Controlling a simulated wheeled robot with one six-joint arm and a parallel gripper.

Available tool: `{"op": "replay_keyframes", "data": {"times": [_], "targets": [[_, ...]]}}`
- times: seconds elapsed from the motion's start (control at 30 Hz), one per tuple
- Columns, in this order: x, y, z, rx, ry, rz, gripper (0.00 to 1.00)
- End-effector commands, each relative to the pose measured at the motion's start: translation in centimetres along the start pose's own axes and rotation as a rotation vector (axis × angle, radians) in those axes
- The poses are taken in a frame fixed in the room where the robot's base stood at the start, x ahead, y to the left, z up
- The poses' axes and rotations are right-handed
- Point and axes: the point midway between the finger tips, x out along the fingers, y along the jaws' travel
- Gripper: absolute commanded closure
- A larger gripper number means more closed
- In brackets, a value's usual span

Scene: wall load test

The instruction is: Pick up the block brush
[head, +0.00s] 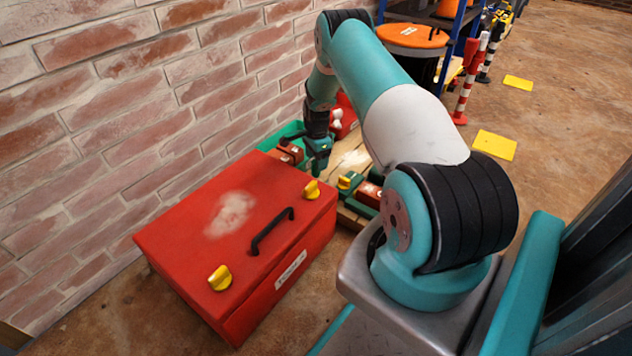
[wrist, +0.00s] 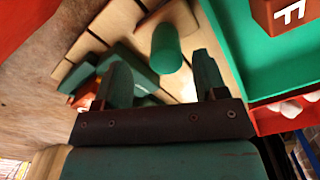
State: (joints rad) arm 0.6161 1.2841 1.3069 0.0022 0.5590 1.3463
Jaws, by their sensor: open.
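My gripper (head: 319,165) points down beside the far edge of the red box, over the near end of the wooden pallet. In the wrist view my gripper (wrist: 160,66) is open, with its two fingers apart and nothing held between them. A green cylinder (wrist: 167,46) shows beyond and between the fingertips, in front of a reddish-brown piece and pale wood slats. A dark green piece (wrist: 125,68) lies behind the left finger, partly hidden by it. I cannot tell for sure which thing is the block brush.
The big red box (head: 170,235), with yellow latches and a black handle, stands in front. A green bin (head: 287,132) is by the brick wall; in the wrist view the green bin (wrist: 262,70) holds a red lettered block (wrist: 285,15). Striped posts (head: 468,85) stand farther right.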

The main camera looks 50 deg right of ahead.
Motion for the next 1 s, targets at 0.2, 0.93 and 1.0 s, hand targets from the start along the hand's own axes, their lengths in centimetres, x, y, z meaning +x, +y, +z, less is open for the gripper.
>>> {"op": "replay_keyframes", "data": {"times": [0.2, 0.93, 1.0], "targets": [[1.6, -0.3, 0.0, 0.000, 0.000, -0.001, 0.35], [5.2, -0.7, -0.1, 0.000, 0.000, 0.000, 0.80], [5.2, -0.7, -0.1, 0.000, 0.000, 0.000, 0.91]]}}
